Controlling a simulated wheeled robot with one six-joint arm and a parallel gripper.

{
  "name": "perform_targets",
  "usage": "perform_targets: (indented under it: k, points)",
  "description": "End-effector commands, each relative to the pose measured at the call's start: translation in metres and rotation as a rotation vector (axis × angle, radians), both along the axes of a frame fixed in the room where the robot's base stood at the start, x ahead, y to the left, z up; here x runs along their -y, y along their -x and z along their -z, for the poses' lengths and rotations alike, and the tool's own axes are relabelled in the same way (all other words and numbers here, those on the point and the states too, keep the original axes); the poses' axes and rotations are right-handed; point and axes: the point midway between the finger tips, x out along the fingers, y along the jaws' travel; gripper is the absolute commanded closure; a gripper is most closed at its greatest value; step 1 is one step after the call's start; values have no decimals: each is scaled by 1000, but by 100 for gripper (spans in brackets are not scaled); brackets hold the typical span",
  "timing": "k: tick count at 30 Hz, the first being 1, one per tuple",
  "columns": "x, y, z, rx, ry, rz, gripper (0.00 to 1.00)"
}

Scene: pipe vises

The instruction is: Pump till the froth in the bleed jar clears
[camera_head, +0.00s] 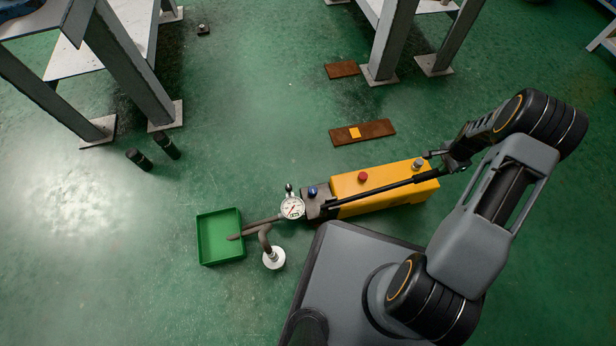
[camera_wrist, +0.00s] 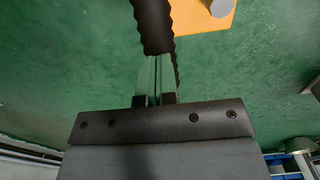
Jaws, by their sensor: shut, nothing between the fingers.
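The yellow hand pump (camera_head: 385,190) lies on the green floor. Its long black lever (camera_head: 376,192) slants up to the right toward my gripper (camera_head: 449,163). In the wrist view the shut fingers (camera_wrist: 155,78) are right at the ribbed black grip (camera_wrist: 152,24), with nothing between them; whether they touch it I cannot tell. A round, pale, jar-like thing (camera_head: 274,259) stands left of the pump below a bent dark hose (camera_head: 264,238). It may be the bleed jar; froth in it cannot be made out. A gauge (camera_head: 292,207) sits at the pump's left end.
A green tray (camera_head: 204,254) lies left of the gauge, with a hose end over it. The pump carries a red knob (camera_head: 363,176) and a blue knob (camera_head: 312,191). Rusty plates (camera_head: 375,130) and grey stand legs (camera_head: 392,40) are behind. The left floor is mostly clear.

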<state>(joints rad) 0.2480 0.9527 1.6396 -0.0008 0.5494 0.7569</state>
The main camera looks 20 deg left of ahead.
Motion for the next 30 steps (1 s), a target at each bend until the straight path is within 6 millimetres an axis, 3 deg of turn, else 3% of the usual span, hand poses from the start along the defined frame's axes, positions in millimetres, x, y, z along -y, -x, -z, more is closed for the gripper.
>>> perform_targets:
  k: [13, 30]
  points:
    - [1, 0, 4, 0, 0, 1, 100]
    - [9, -5, 46, -1, 1, 0, 100]
